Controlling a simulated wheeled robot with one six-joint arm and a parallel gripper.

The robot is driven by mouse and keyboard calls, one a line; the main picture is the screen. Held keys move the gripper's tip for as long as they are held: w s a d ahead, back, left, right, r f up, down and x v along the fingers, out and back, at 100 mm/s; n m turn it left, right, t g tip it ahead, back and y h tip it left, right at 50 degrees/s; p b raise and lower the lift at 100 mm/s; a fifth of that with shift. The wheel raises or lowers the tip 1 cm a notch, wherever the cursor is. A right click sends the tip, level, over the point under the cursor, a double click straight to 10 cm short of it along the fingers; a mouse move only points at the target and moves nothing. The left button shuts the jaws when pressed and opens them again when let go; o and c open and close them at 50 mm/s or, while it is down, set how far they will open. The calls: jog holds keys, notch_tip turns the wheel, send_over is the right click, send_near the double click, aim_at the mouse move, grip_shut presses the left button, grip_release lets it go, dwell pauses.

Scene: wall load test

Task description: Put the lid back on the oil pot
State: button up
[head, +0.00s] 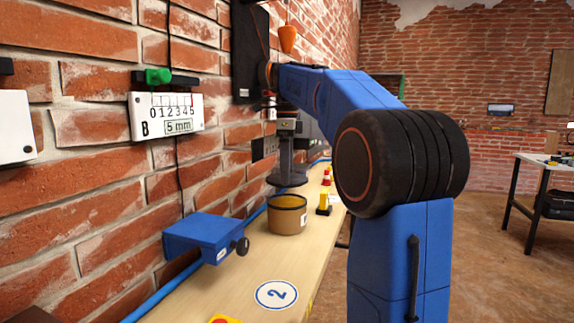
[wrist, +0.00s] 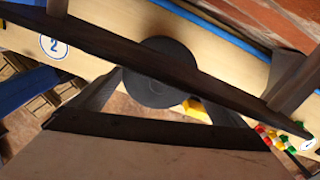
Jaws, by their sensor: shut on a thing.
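The oil pot (head: 287,220) is a tan round pot with a dark rim, standing on the wooden bench in the head view. Its top is open and yellowish inside. My gripper (head: 288,158) points down above the pot and is shut on the dark round lid (head: 288,180). The lid looks about level and hangs a little above the rim, apart from it. In the wrist view the lid (wrist: 158,85) shows as a dark disc between the jaws and hides the pot. The grip point on the lid is not clear.
A blue box with a black knob (head: 206,238) stands left of the pot against the brick wall. A small yellow item (head: 324,203) and red-and-white cones (head: 326,177) stand to the right and behind.

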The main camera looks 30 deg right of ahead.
jog(key=shift+f, duration=2.55)
jog(key=shift+f, duration=0.1)
dwell(0.4)
jog(key=o, duration=0.7)
jog(key=shift+r, duration=3.5)
